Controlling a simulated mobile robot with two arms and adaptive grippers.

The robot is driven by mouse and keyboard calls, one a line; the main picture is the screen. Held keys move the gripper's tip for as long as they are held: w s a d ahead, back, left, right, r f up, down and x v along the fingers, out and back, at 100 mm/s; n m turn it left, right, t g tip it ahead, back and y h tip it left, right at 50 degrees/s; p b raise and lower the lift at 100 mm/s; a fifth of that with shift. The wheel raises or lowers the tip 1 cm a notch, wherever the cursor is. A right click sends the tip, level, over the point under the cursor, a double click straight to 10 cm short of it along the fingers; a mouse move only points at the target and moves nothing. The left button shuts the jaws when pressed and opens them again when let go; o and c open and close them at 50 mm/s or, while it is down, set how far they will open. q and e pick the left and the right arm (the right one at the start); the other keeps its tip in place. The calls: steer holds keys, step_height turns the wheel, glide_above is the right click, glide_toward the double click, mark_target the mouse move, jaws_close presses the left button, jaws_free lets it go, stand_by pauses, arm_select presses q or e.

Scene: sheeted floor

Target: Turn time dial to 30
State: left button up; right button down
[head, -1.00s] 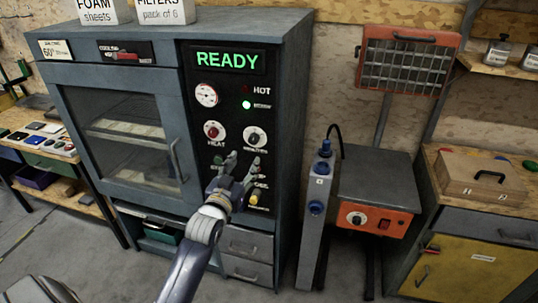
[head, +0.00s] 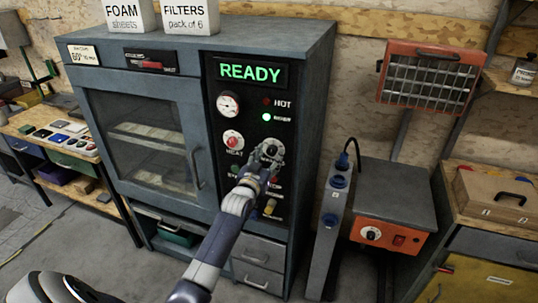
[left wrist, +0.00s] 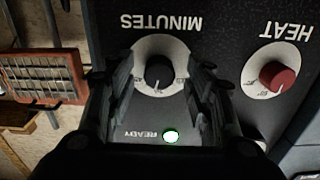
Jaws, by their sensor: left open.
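The time dial (left wrist: 159,72) is a black knob on a white round scale under the word MINUTES, seen upside down in the left wrist view. In the head view the dial (head: 271,149) is partly covered by my left gripper (head: 262,163). In the left wrist view my left gripper (left wrist: 160,88) is open, with one finger on each side of the dial. I cannot tell whether the fingers touch it. The knob's exact setting is too small to read. My right gripper is not in view.
The red heat knob (head: 233,140) sits left of the dial. The panel's display (head: 249,72) reads READY, and a green lamp (head: 266,117) is lit. The cabinet's glass door (head: 145,135) is shut. A heater panel (head: 429,77) stands to the right.

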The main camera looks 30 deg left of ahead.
arm_select(q)
steer(key=shift+w, duration=0.15)
steer(key=shift+c, duration=1.1)
steer(key=c, duration=0.9)
steer(key=shift+o, duration=0.2)
steer(key=shift+n, duration=1.6)
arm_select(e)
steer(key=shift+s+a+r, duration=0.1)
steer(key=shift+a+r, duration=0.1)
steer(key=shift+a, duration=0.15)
arm_select(q)
steer(key=o, duration=1.1)
